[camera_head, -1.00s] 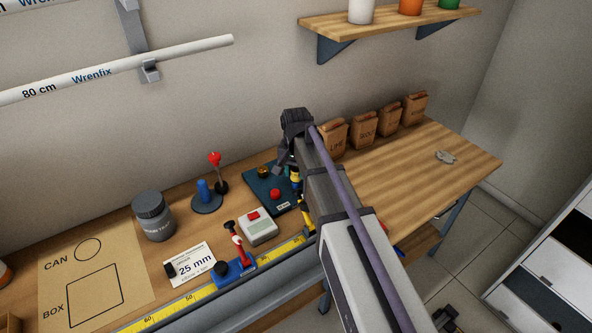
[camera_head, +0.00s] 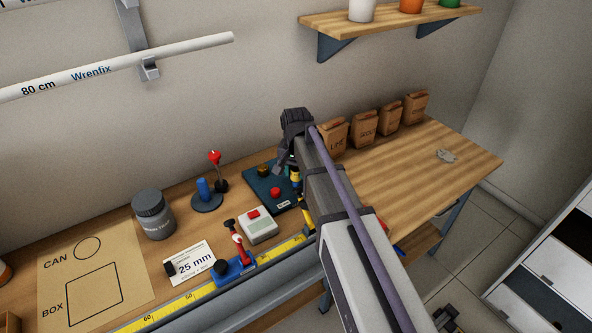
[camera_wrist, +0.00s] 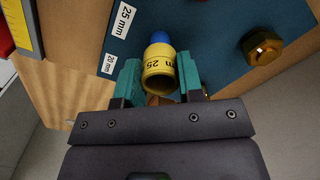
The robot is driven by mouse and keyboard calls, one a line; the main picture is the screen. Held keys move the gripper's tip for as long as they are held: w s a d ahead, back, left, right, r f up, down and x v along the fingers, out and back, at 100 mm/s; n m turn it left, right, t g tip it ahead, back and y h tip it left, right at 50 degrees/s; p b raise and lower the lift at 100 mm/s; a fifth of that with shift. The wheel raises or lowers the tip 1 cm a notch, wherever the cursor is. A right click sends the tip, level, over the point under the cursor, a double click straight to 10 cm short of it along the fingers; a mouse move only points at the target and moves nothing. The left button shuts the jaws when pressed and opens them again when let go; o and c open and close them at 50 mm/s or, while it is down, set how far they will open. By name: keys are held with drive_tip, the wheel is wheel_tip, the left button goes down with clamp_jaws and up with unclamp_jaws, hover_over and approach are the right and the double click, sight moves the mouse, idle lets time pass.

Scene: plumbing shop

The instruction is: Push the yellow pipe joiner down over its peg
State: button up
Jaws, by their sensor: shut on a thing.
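The yellow pipe joiner (camera_wrist: 159,72), marked 25, sits between the teal fingers of my gripper (camera_wrist: 160,82) in the wrist view. The fingers are shut on its sides, and its open near end faces the camera. A blue peg (camera_wrist: 160,38) shows just past the joiner's far end, in line with it. I cannot tell how far the joiner is around the peg. The peg stands on the dark blue board (camera_wrist: 205,25) beside a 25 mm label (camera_wrist: 119,23). In the head view, my arm hides most of the joiner.
A brass fitting (camera_wrist: 262,47) stands on the board to the right. In the head view, a red knob (camera_head: 275,193), a grey box with a red button (camera_head: 257,226) and a blue peg on a round base (camera_head: 204,192) are nearby. Paper bags (camera_head: 363,130) line the wall.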

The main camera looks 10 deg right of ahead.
drive_tip(key=shift+f, duration=0.15)
idle(0.4)
drive_tip(key=shift+f+b, duration=1.1)
drive_tip(key=shift+b, duration=0.15)
drive_tip(key=o, duration=1)
drive_tip(key=shift+c, duration=0.2)
wheel_tip(320, 180, up, 11)
drive_tip(key=p, duration=1.1)
